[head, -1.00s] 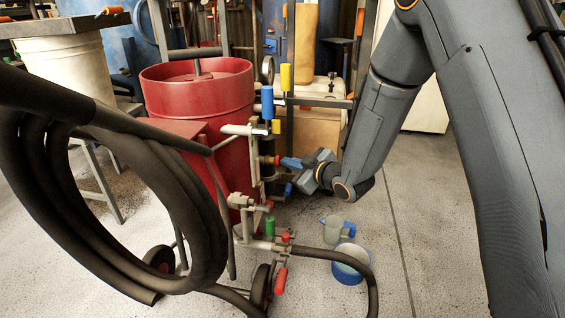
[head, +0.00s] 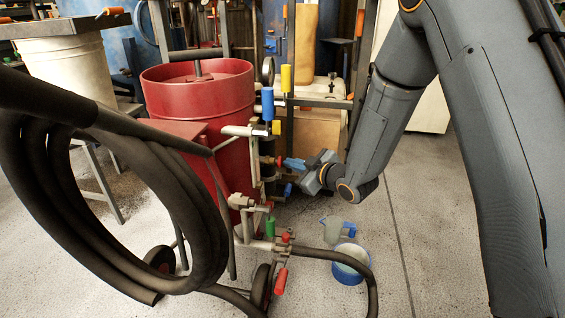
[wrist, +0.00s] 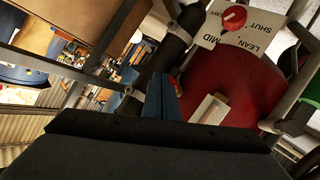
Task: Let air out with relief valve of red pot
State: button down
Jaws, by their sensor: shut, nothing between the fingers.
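The red pot (head: 200,105) stands upright on a wheeled frame in the head view. Pipework with coloured handles runs down its right side. My gripper (head: 287,162) is shut and empty, its blue fingers pointing left at this pipework, close to a small red part (head: 278,161). I cannot tell whether they touch. In the wrist view the shut fingers (wrist: 162,98) show beside a small red part (wrist: 178,87). A red knob (wrist: 235,17) sits on a white plate (wrist: 240,42) reading SHUT, LEAN and MID. I cannot tell which handle is the relief valve.
A coiled black hose (head: 110,210) fills the left front. A blue handle (head: 267,103), yellow handle (head: 285,77), green handle (head: 270,226) and lower red handle (head: 280,281) crowd the pipework. A blue-rimmed bucket (head: 350,264) stands on the floor.

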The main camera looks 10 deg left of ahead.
jog(key=shift+d, duration=0.55)
jog(key=shift+s+d+p, duration=0.1)
jog(key=shift+d+p, duration=0.7)
jog(key=shift+d, duration=1.7)
